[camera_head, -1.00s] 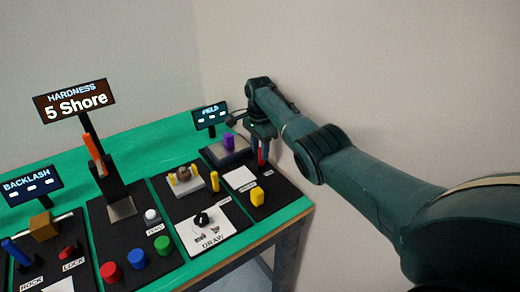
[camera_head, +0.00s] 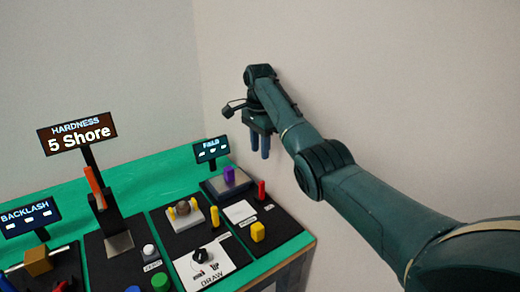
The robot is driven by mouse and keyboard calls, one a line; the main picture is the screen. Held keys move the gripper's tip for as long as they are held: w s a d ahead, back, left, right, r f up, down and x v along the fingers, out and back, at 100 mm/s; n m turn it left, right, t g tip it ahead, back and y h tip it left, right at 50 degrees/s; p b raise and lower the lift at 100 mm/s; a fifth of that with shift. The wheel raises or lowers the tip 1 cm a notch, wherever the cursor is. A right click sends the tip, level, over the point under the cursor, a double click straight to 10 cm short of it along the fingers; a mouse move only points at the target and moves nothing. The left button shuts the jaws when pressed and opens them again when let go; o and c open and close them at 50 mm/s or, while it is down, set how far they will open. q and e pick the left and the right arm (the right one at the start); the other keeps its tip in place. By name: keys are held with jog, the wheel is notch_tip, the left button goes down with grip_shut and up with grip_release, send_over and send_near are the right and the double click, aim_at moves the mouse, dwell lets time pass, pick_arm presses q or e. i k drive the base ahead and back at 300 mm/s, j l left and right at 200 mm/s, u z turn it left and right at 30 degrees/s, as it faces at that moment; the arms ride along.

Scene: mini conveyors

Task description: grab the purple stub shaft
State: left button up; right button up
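The purple stub shaft (camera_head: 229,175) is a short upright purple piece on a grey block (camera_head: 231,186) at the back right of the green table, below the small FIELD display. My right gripper (camera_head: 259,154) hangs above and to the right of it, pointing down. Its two dark fingers are apart with nothing visible between them, and they do not touch the shaft. My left gripper is not in view.
A red peg (camera_head: 262,190) stands right of the shaft and a yellow piece (camera_head: 257,231) in front. The FIELD display (camera_head: 211,150) stands behind the shaft. The HARDNESS display (camera_head: 78,133) rises on a post at left. The wall is close behind.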

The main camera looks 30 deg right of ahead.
aim_at(229, 176)
jog(key=k, duration=1)
